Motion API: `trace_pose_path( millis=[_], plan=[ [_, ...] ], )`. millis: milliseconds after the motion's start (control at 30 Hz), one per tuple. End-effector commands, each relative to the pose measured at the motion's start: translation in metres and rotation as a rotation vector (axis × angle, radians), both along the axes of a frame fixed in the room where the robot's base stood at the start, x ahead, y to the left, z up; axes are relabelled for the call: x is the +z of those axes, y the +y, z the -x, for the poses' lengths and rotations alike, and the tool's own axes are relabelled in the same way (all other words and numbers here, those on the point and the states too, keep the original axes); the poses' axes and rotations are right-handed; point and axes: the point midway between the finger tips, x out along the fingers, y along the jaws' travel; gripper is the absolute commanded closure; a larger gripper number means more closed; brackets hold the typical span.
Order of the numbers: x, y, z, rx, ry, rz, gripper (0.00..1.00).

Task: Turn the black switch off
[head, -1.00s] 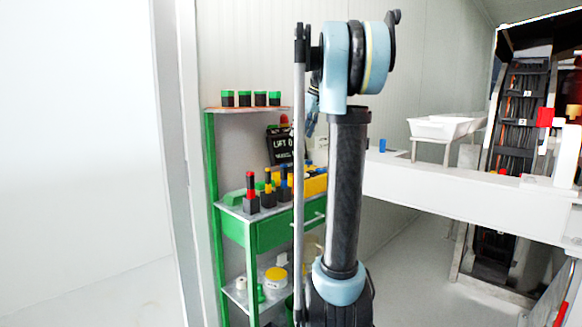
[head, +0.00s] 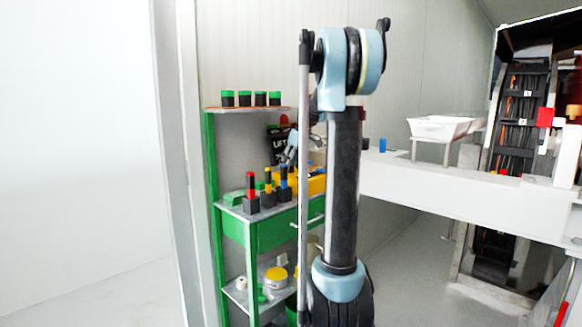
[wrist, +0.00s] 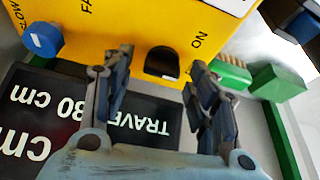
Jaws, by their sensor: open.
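The black switch (wrist: 162,64) sits on the face of a yellow box (wrist: 140,22), by the printed word ON, in the wrist view. The view is tilted, with the lettering upside down. My gripper (wrist: 157,75) is open and empty, its two fingers on either side of the switch in the picture. I cannot tell whether they touch the box. In the head view, the yellow box (head: 316,184) stands on the green shelf, partly behind my arm, and the switch is hidden. My gripper (head: 290,150) shows small above the shelf, partly covered by my arm.
A blue knob (wrist: 42,39) is on the same box. A black sign (wrist: 60,115) with white lettering lies below it in the wrist view, and green blocks (wrist: 275,82) are at right. Dark blocks with coloured posts (head: 251,190) stand on the green shelf unit (head: 250,233).

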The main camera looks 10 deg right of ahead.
Motion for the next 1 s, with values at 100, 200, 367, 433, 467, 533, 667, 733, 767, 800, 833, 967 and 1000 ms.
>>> trace_pose_path(
  millis=[100,200,367,433,467,533,667,733,767,800,833,967,1000],
  plan=[
    [-0.0027,0.0007,-0.0009,0.000,0.000,0.000,0.47],
    [-0.0029,0.0006,-0.0010,0.000,0.000,0.000,0.47],
    [-0.0027,0.0005,-0.0010,0.000,0.000,0.000,0.56],
    [-0.0026,0.0005,-0.0010,-0.001,0.000,0.000,0.72],
    [-0.0026,0.0005,-0.0010,-0.001,0.000,0.000,0.78],
    [-0.0025,0.0003,-0.0011,-0.001,0.000,0.000,0.90],
    [-0.0024,0.0001,-0.0014,-0.004,-0.001,0.001,0.90],
    [-0.0024,0.0003,-0.0012,-0.021,-0.001,0.001,0.90],
    [-0.0024,0.0002,-0.0011,-0.033,-0.001,0.001,0.90],
    [-0.0024,0.0001,-0.0012,-0.053,-0.001,0.002,0.90],
    [-0.0024,0.0000,-0.0013,-0.067,-0.002,0.003,0.90],
    [-0.0023,-0.0001,-0.0014,-0.115,-0.002,0.002,0.91],
    [-0.0023,-0.0002,-0.0014,-0.121,-0.002,0.002,0.91]
  ],
)
